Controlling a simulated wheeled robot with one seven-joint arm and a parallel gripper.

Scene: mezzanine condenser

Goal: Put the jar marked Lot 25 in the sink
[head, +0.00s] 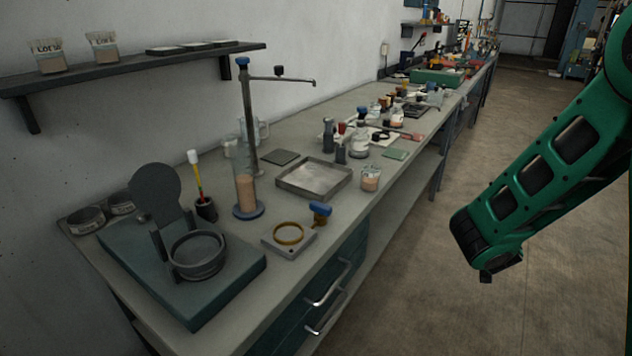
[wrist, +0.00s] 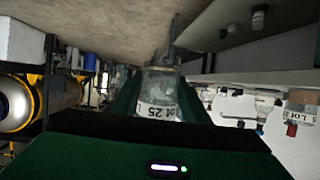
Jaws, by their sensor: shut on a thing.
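The jar marked Lot 25 (wrist: 160,82) is in the middle of the wrist view, a clear jar with a white label whose lettering shows upside down. My gripper (wrist: 165,95) is shut on it, with green fingers on both sides. In the head view neither this jar nor my gripper shows, only my green arm at the right. A shallow square metal basin (head: 313,180) lies on the bench in the head view, near a tall tap-like post with a side spout (head: 285,79); I cannot tell whether it is the sink.
A small jar (head: 370,180) stands right of the basin. A mounted ring (head: 289,235), a glass cylinder (head: 245,190) and a dark round holder (head: 197,255) occupy the near bench. The floor (head: 430,300) beside the bench is clear.

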